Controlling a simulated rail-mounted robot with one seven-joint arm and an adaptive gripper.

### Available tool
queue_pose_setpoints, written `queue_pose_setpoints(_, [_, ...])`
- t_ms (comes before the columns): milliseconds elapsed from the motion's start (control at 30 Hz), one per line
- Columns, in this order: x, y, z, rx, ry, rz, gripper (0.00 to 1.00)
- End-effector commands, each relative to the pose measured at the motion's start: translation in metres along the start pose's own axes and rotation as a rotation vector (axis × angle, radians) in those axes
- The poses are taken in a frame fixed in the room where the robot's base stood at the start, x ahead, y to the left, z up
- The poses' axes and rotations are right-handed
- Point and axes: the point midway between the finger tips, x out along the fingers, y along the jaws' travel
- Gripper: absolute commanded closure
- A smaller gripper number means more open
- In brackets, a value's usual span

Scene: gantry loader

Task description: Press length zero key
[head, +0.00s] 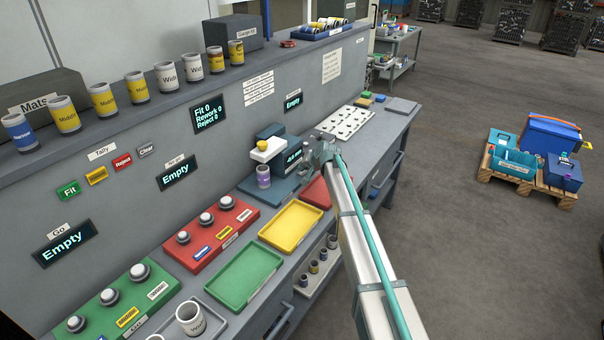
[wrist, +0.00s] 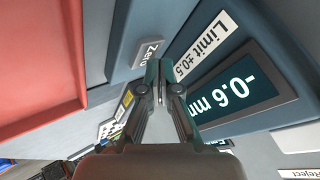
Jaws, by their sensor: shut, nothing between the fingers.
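The length gauge stands on the bench in the head view, with its dark display (head: 292,154) facing right of a purple-banded cylinder (head: 264,176). In the wrist view, the display (wrist: 236,90) reads -0.6 mm beside a "Limit ±0.5" label (wrist: 205,45). The grey key labelled Zero (wrist: 148,52) is just above my fingertips, partly covered by them. My gripper (wrist: 157,78) is shut and empty; I cannot tell whether it touches the key. In the head view, my gripper (head: 322,152) is just right of the display, and the zero key cannot be made out.
Yellow (head: 291,227), green (head: 243,276) and red (head: 316,194) trays lie on the bench near the gauge. A red panel with several knobs (head: 210,236) is to the left. A white spotted plate (head: 347,123) lies beyond my gripper. The floor at right is mostly open.

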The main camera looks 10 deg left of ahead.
Motion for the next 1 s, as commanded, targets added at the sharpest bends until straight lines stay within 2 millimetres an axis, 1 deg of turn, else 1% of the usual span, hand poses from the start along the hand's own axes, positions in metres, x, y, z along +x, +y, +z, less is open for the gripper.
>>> queue_pose_setpoints(700, [0.0058,0.0042,0.0043,0.000,0.000,0.000,1.00])
queue_pose_setpoints(1000, [0.0053,0.0039,0.0041,0.000,-0.001,0.000,1.00])
